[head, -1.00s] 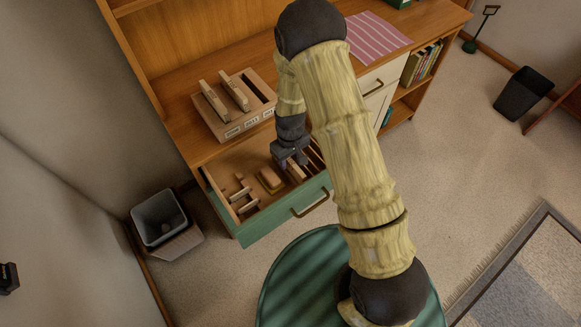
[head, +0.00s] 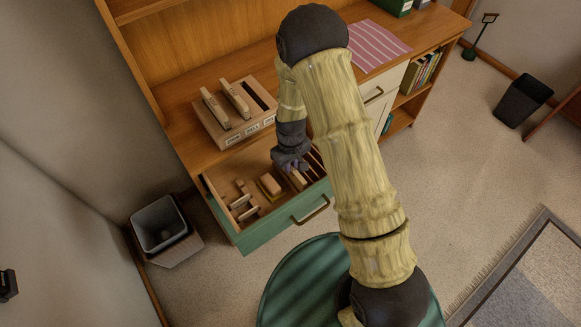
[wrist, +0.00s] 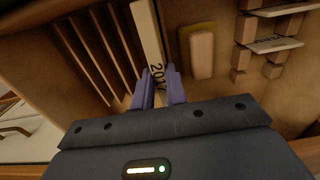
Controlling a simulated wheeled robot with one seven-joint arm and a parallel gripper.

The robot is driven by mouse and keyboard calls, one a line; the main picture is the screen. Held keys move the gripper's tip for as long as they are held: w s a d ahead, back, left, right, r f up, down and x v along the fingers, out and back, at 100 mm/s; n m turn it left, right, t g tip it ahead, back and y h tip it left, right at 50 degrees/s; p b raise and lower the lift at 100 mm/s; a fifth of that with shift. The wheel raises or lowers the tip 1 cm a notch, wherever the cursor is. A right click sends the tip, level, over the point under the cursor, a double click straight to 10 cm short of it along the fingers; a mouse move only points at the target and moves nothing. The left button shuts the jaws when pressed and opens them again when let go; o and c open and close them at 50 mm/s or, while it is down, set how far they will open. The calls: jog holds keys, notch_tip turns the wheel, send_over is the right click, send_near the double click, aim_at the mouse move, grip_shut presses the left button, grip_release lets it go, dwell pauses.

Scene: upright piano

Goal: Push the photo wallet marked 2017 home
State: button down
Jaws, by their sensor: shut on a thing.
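The photo wallet marked 2017 (wrist: 148,35) is a pale, slim upright piece in the open drawer, with its label facing my gripper in the wrist view. My gripper (wrist: 160,88) has its two purple fingers on either side of the labelled end, shut on it. In the head view my gripper (head: 291,163) reaches down into the right half of the green-fronted drawer (head: 285,222), and its fingers are largely hidden. A wooden rack (head: 228,138) with labels on its front stands on the desk above. Two wallets (head: 236,98) stand in it, and its right slot is empty and dark.
The drawer also holds a tan block with a yellowish base (wrist: 201,55), notched supports with thin pieces (wrist: 275,45) and thin dividers (wrist: 95,55) close to the wallet. A striped cloth (head: 375,42) lies on the desk at right. A grey bin (head: 160,223) stands left of the drawer.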

notch_tip(320, 180, up, 17)
jog(key=shift+r, duration=0.2)
jog(key=shift+f, duration=0.1)
dwell(0.6)
